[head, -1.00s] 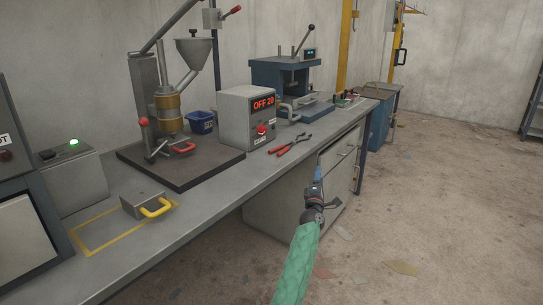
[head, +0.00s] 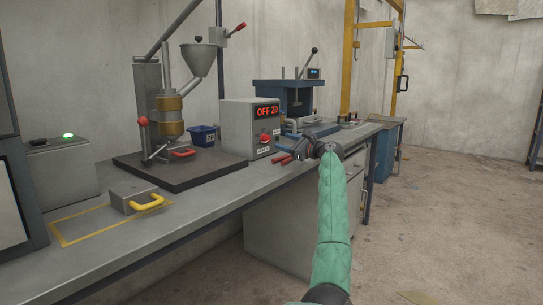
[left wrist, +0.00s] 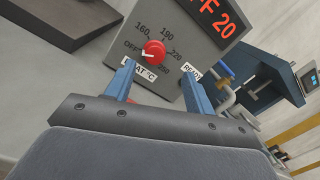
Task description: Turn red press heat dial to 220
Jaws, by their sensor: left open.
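The red heat dial (head: 265,139) is on the front of a grey control box (head: 235,125) whose red display (head: 266,110) reads OFF 20. In the left wrist view the dial (left wrist: 153,49) has a white mark towards OFF, with 160, 190 and 220 printed around it. My left gripper (head: 281,145) is in front of the box, to the right of the dial in the head view. In the left wrist view its two blue fingers (left wrist: 158,70) are open and empty, apart from the dial, which shows just beyond and between the tips. My right gripper is not in view.
Red-handled pliers (head: 283,158) lie on the bench, partly hidden by my gripper. A blue press (head: 288,95) stands behind to the right. A metal block with a yellow handle (head: 148,203) sits at the front left.

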